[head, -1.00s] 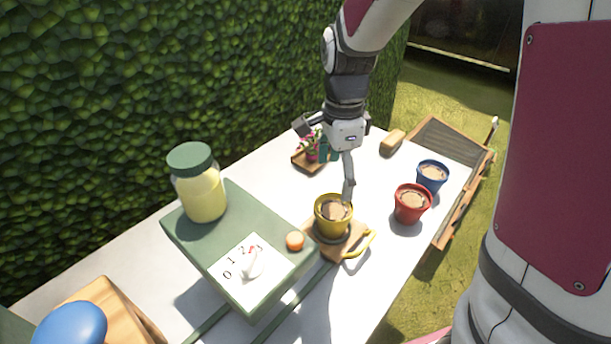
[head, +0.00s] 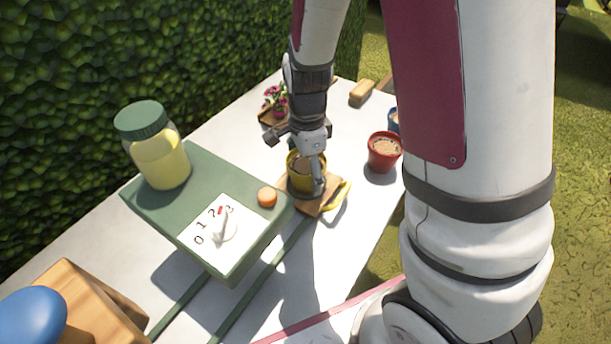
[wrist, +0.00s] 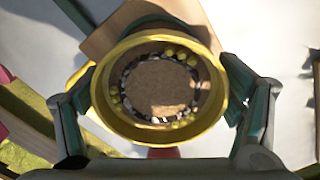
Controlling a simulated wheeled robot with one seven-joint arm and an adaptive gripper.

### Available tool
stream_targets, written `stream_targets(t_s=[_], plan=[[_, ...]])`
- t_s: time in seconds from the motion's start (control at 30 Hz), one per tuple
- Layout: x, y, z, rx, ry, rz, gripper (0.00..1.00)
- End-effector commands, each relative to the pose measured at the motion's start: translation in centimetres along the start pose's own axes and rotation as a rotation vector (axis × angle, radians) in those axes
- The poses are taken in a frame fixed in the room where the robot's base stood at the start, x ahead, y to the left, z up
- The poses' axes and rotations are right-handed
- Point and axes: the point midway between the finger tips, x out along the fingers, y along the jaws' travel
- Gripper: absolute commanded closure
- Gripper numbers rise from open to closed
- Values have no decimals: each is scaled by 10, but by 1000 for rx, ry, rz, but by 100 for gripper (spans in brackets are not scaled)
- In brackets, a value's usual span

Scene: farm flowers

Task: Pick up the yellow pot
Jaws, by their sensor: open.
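The yellow pot (head: 293,172) stands upright on a small wooden board (head: 318,208) on the white table, with soil inside. In the wrist view the pot (wrist: 128,134) fills the middle, seen from above. My gripper (wrist: 160,95) is open, with one finger on each side of the pot near its rim. I cannot tell whether the fingers touch it. In the head view my gripper (head: 301,165) is over the pot and partly hides it.
A green stand (head: 165,212) with a lidded yellow jar (head: 158,160), dial and orange button (head: 267,197) is left of the pot. A red pot (head: 384,152) and partly hidden blue pot (head: 393,119) stand right. A potted pink flower (head: 277,100) is behind. A yellow handle-like piece (head: 341,194) is beside the board.

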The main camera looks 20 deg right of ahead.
Motion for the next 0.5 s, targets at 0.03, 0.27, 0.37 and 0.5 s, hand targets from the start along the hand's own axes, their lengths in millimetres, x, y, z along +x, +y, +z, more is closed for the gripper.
stream_targets(t_s=[0.03,0.27,0.37,0.5], plan=[[4,0,0,1,0,1,14],[6,0,0,0,-1,-1,14],[6,0,0,0,-1,-1,26],[6,0,0,-1,-1,-1,57]])
